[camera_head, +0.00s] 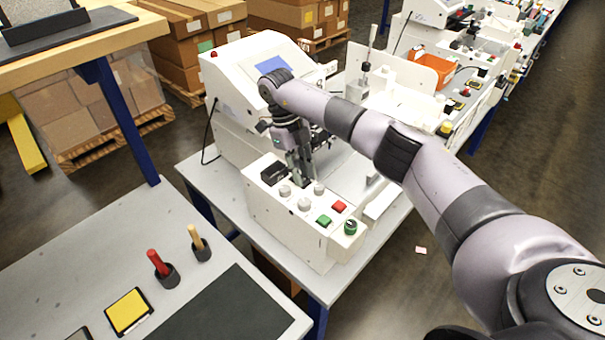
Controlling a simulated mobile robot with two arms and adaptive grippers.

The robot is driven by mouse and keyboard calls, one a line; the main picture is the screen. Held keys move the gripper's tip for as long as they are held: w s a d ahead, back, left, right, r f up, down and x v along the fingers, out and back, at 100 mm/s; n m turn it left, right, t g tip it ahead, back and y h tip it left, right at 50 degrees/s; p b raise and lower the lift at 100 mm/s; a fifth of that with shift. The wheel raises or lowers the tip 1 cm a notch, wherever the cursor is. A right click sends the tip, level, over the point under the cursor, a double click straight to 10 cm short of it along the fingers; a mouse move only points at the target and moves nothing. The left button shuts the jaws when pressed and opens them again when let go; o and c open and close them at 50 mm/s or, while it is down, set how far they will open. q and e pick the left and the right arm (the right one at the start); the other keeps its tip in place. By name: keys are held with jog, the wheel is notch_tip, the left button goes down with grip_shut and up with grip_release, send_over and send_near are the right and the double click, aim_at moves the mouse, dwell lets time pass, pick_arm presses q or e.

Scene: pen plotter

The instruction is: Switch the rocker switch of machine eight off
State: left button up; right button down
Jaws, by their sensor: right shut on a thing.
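My right gripper (303,180) points down at the top panel of the white control box (282,230) in front of a white machine (235,85). It is shut, with its fingertips low over the panel behind the grey knobs. What lies between the fingertips is too small and dark to make out. A black block (273,173), perhaps a switch, sits on the panel left of the gripper. I cannot tell for sure which part is the rocker switch, and I can read no machine number. My left gripper is not in view.
The panel also carries grey knobs (304,204), a green button (324,220), a red button (338,206) and a green-black knob (350,227). A nearer table (185,235) holds red and tan handles and a yellow pad. An orange bin (433,68) stands beyond my arm.

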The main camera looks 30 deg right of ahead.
jog(key=c, duration=1.4)
grip_release()
jog(key=v, duration=1.2)
